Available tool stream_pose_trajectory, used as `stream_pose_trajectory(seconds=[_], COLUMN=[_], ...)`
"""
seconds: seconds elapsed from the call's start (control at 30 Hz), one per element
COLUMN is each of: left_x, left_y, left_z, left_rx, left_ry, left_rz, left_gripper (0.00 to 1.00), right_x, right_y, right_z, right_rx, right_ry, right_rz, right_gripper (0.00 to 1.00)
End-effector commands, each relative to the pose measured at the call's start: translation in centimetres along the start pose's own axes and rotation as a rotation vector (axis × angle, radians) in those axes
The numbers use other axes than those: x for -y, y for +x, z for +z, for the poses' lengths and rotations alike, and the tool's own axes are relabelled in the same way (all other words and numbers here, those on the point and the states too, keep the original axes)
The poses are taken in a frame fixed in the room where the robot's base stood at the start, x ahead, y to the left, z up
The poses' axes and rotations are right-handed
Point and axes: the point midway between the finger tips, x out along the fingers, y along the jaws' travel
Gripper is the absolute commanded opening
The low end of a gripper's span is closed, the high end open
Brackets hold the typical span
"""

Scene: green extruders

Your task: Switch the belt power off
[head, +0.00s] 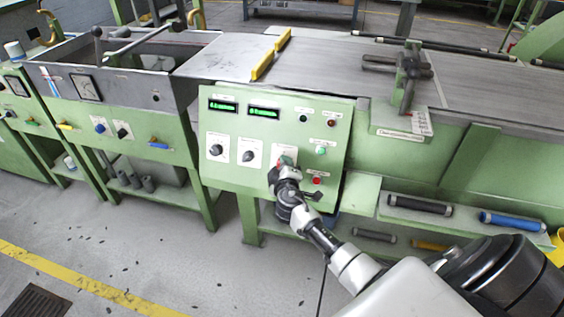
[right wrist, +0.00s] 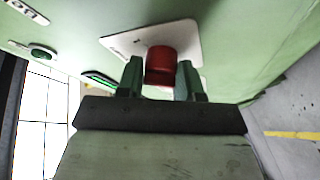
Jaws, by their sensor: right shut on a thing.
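The green control panel (head: 230,128) stands at the middle of the head view. A red knob (right wrist: 160,64) on a white plate (right wrist: 180,37) fills the middle of the right wrist view. My right gripper (head: 279,169) is at the right-hand of a row of white-plated switches, and hides most of that switch in the head view. Its two fingers (right wrist: 160,78) are shut on the red knob, one on each side. Two green digital displays (head: 264,112) are lit on the panel. My left gripper is not in view.
Two black knobs (head: 249,156) on white plates are left of my right gripper. A green button (head: 321,150) and a red button (head: 316,180) are close on its right. A shelf (head: 366,202) with dark and blue rollers (head: 513,222) lies lower right. The floor at left is open.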

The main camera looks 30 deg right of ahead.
Motion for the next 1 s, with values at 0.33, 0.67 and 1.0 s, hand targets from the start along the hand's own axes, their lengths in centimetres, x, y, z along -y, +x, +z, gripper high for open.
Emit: stream_pose_trajectory(seconds=[0.33,0.67,1.0], left_x=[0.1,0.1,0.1], left_y=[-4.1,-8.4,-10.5], left_z=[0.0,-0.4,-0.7], left_rx=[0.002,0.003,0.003], left_ry=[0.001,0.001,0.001], left_rz=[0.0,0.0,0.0], left_gripper=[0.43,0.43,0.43], right_x=[-0.5,-0.5,-0.2], right_y=[-0.2,-0.2,-0.2], right_z=[-0.2,-0.2,0.1], right_rx=[-0.009,-0.023,-0.029], right_ry=[-0.204,-0.442,-0.577], right_rz=[-0.103,-0.22,-0.284], right_gripper=[0.13,0.13,0.13])
